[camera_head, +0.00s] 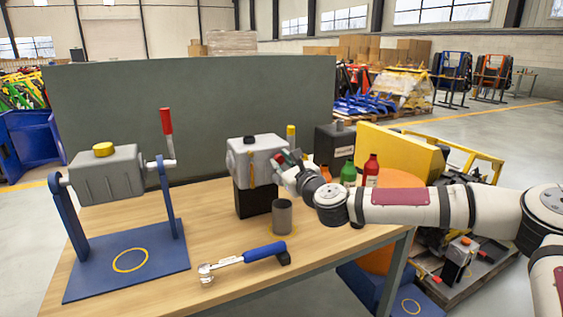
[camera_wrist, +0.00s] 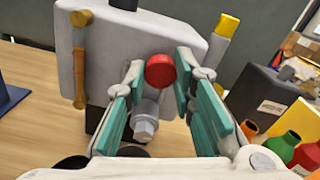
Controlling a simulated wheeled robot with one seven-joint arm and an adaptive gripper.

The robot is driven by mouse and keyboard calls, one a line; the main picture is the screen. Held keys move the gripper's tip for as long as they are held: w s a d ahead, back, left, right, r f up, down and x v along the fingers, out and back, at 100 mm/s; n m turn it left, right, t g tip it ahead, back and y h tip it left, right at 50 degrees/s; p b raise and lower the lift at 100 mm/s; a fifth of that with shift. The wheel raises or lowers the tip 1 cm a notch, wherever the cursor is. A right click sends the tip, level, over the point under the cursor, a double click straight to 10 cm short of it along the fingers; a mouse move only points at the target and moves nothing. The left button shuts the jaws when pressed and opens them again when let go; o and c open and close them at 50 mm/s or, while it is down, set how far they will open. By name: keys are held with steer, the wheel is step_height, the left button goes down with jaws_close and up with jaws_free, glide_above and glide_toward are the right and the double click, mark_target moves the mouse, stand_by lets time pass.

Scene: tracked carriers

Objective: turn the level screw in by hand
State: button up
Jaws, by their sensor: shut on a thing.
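A grey gear housing (camera_head: 258,150) stands on a black block (camera_head: 252,200) on the wooden table. In the wrist view the housing's side face (camera_wrist: 205,60) fills the upper middle. A round red screw head (camera_wrist: 160,70), which I take as the level screw, sits on that face. My gripper (camera_wrist: 160,72) has its teal fingers on both sides of the red head and is shut on it. Below it a grey hex bolt (camera_wrist: 145,130) sticks out between the fingers. In the head view my gripper (camera_head: 284,161) is at the housing's right side; the screw is mostly hidden there.
A grey cup (camera_head: 282,217) stands in front of the housing, and a blue-handled wrench (camera_head: 245,259) lies nearer. A blue stand (camera_head: 130,262) carries another grey housing at left. Red (camera_head: 371,168) and green (camera_head: 348,172) bottles stand right, close to my arm. A dark box (camera_head: 334,143) is behind.

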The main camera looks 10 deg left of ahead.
steer(key=m, duration=0.4)
steer(key=shift+f+m, duration=0.1)
steer(key=shift+m, duration=0.3)
steer(key=m, duration=0.3)
steer(key=shift+m+p, duration=0.3)
steer(key=shift+p, duration=0.05)
steer(key=o, duration=0.9)
steer(key=shift+o, duration=0.2)
